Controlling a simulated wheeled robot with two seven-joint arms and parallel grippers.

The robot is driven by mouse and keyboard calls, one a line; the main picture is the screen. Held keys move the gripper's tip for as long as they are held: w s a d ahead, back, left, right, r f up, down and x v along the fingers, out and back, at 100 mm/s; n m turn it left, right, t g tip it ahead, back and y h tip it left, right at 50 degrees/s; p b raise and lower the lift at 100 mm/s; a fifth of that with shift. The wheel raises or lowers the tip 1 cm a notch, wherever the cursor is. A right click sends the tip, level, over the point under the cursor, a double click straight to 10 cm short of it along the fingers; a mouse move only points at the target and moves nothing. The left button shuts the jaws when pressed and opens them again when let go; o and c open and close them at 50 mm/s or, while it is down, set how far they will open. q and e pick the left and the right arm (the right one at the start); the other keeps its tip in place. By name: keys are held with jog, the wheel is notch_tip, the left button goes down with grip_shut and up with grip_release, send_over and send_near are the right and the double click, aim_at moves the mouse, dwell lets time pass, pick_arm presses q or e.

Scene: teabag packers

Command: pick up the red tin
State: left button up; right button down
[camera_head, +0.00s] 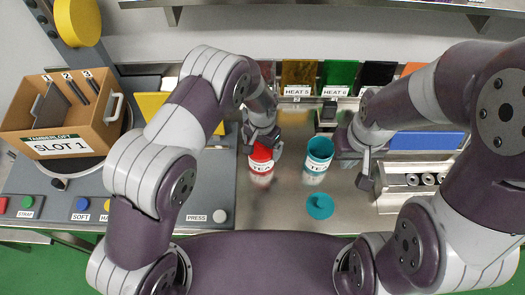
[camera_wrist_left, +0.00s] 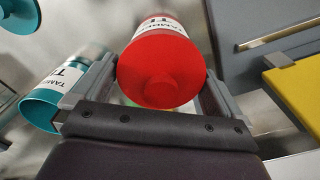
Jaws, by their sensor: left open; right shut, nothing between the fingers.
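The red tin (camera_head: 261,160) has a white label band and stands on the metal worktop near the middle in the head view. In the left wrist view the red tin (camera_wrist_left: 165,65) shows its red knobbed lid, between the fingers of my left gripper (camera_wrist_left: 150,95). My left gripper (camera_head: 262,140) is open around the tin in the head view; I cannot tell whether a finger touches it. My right gripper (camera_head: 365,175) is shut and empty, to the right of the teal tin.
An open teal tin (camera_head: 318,155) stands close right of the red tin. A teal lid (camera_head: 320,206) lies in front of it. A cardboard box (camera_head: 60,120) marked SLOT 1 is at far left. Coloured panels (camera_head: 340,74) line the back.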

pick_arm(q)
jog(key=shift+s+a+f, duration=0.1)
jog(key=shift+a+f, duration=0.05)
jog(key=shift+f, duration=1.05)
jog(key=c, duration=0.7)
jog(key=shift+r, duration=0.15)
